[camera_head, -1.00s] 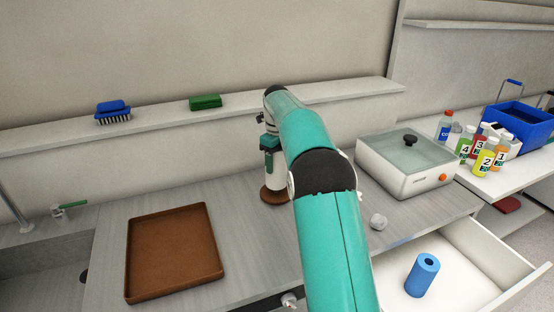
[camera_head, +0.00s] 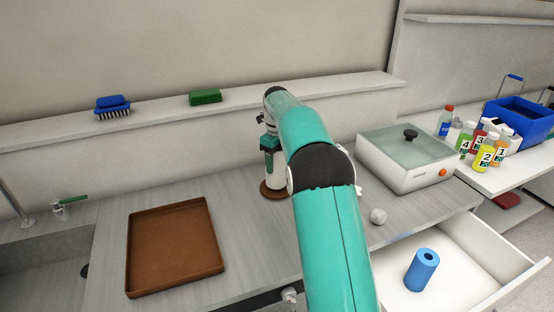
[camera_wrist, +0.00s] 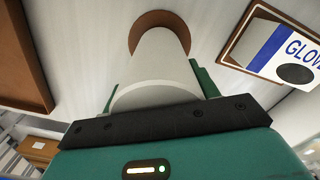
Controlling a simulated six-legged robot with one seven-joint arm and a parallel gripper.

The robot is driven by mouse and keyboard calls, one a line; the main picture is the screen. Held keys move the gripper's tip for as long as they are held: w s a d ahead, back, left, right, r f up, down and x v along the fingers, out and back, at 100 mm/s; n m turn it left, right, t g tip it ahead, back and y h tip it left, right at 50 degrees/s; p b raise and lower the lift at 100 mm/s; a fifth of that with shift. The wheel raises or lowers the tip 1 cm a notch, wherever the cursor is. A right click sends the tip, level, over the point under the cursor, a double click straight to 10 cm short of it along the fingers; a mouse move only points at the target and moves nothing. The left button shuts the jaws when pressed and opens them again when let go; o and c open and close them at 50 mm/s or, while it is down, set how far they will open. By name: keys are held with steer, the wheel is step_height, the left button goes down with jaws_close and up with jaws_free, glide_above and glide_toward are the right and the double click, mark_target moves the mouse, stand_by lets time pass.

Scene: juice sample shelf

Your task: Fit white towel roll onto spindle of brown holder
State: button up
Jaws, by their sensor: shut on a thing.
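The white towel roll (camera_head: 276,180) stands about upright over the round base of the brown holder (camera_head: 265,191), on the counter behind my arm. In the wrist view the roll (camera_wrist: 160,60) runs from between my green fingers to the brown disc (camera_wrist: 160,18). Its far end appears at or very near the disc. The spindle is hidden, so I cannot see directly whether the roll is around it. My gripper (camera_head: 268,152) is shut on the roll's upper part, with one finger on each side in the wrist view (camera_wrist: 155,90).
A brown tray (camera_head: 130,250) lies on the left of the counter. A white lidded bath (camera_head: 405,180) stands at the right. A blue roll (camera_head: 422,272) stands in the open drawer (camera_head: 480,265). A shelf with a blue brush (camera_head: 112,107) and a green sponge (camera_head: 205,97) runs behind.

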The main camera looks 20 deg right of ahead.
steer(key=shift+f, duration=0.45)
stand_by(0.5)
steer(key=o, duration=1.3)
steer(key=shift+c, duration=0.2)
step_height(320, 180, up, 12)
steer(key=shift+r, duration=1.05)
